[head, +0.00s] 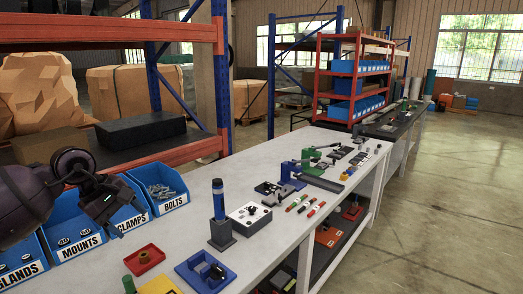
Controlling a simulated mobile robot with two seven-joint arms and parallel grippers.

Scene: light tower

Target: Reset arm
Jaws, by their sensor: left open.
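My left arm comes in from the left edge, and my left gripper (127,220) hangs over the front of the blue bins, between the mounts bin (75,246) and the clamps bin (128,222). Its jaws are open and I see nothing between them. It partly hides the bins behind it. My right gripper is out of view. A light tower part (218,196), a blue upright cylinder with a dark cap, stands on a dark grey block (221,236) on the bench, to the right of my left gripper and apart from it.
The white bench (255,150) runs away to the right. Green and blue presses are farther back. An orange-beamed rack (110,33) stands behind the bins. The floor at right is clear.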

